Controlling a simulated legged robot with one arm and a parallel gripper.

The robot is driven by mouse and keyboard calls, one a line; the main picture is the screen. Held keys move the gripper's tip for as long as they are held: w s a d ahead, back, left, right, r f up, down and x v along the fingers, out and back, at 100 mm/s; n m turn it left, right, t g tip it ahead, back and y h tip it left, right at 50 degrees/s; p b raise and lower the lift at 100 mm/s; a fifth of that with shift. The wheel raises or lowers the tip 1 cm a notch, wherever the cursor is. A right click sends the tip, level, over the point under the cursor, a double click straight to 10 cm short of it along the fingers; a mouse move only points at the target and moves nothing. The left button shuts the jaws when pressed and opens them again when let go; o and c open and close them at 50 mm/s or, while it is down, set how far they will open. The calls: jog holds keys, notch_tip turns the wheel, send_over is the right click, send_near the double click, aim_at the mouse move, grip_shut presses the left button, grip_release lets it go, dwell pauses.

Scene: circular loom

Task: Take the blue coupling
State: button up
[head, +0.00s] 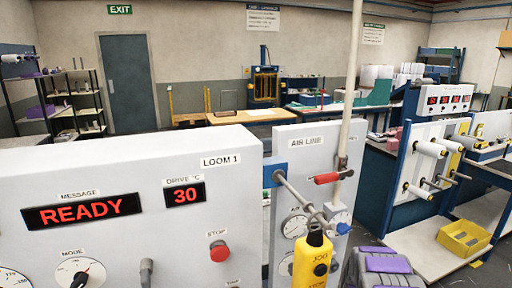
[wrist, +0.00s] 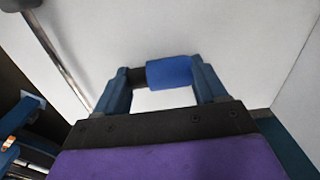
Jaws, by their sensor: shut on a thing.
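The blue coupling (wrist: 170,72) is a short bright blue cylinder with a dark section at its left end. In the wrist view it lies crosswise between the two blue fingers of my gripper (wrist: 163,76), which is shut on it. A pale wall or panel face is behind it. In the head view, a small blue piece (head: 343,228) shows near the dials of the AIR LINE panel (head: 308,142); I cannot tell if it is the same coupling. My fingers cannot be made out clearly in the head view.
The LOOM 1 cabinet (head: 130,170) reads READY and 30 and fills the left front. A yellow JOG pendant (head: 313,262) hangs by the AIR LINE panel. A yellow bin (head: 463,238) sits at right.

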grip_shut()
jog(key=shift+s, duration=0.2)
jog(key=shift+s+d, duration=0.15)
jog(key=shift+s, duration=0.35)
jog(key=shift+f, duration=0.1)
